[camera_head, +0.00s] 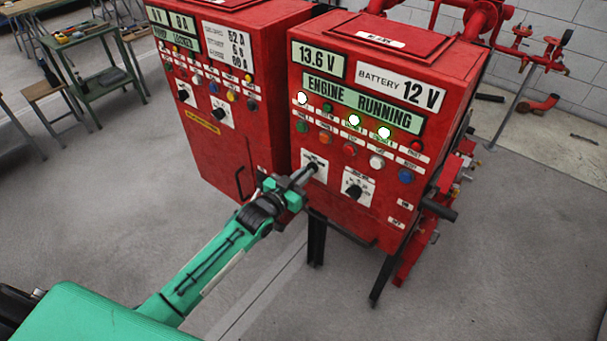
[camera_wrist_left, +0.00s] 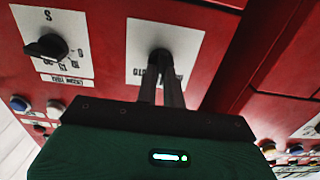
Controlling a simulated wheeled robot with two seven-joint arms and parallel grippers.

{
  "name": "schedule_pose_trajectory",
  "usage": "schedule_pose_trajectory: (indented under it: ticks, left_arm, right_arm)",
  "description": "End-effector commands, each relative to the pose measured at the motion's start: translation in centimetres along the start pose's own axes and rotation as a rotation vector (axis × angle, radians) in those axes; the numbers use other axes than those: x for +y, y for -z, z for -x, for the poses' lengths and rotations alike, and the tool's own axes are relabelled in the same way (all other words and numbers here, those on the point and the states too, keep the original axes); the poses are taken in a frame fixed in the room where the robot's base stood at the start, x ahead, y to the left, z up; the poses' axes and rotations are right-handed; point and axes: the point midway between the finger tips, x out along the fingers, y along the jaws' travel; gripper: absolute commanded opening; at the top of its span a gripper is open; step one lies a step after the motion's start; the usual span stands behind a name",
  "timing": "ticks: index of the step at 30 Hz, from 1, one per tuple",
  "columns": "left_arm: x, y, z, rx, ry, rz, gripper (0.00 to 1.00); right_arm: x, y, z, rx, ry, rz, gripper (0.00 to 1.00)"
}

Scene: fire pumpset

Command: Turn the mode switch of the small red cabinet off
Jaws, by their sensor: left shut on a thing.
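The small red cabinet (camera_head: 345,200) stands at the right in the head view, its displays reading 13.6 V, battery 12 V and ENGINE RUNNING. My left gripper (camera_head: 308,172) reaches its front and is shut on a dark switch knob on the left white plate (camera_head: 320,162). The left wrist view, which looks upside down, shows the gripper fingers (camera_wrist_left: 162,78) close together at the mode switch (camera_wrist_left: 158,56). The fingers hide much of the knob and part of the plate's lettering, so its exact setting is hard to read. My right gripper is not in view.
A second black rotary switch (camera_head: 354,191) sits just right of the held one. Coloured buttons and lit lamps (camera_head: 354,120) are above. A larger red cabinet (camera_head: 225,150) stands close on the left. A green work table (camera_head: 100,80) is at the back left. Grey floor is open in front.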

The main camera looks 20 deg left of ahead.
Motion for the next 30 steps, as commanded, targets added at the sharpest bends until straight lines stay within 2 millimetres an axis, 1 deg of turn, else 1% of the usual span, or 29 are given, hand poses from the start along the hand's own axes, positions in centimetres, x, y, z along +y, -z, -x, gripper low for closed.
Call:
schedule_pose_trajectory:
  ticks: [14,15,17,18,26,30]
  left_arm:
    - [0.01,-0.12,0.03,-0.002,0.000,0.015,0.00]
    - [0.01,-0.12,0.03,-0.002,0.000,0.014,0.15]
    - [0.01,-0.11,0.03,-0.002,0.000,0.014,0.27]
    - [0.01,-0.09,0.02,-0.002,0.000,0.014,0.31]
    - [0.00,-0.05,0.05,-0.001,0.000,0.014,0.31]
    - [0.02,-0.19,0.77,-0.001,0.000,0.014,0.31]
  right_arm:
    - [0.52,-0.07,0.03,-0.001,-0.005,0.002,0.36]
    - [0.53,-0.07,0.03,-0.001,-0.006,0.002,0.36]
    - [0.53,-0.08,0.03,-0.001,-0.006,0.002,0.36]
    - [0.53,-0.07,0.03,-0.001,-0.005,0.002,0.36]
    - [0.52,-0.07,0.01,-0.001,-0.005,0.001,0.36]
    - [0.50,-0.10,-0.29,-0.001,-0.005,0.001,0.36]
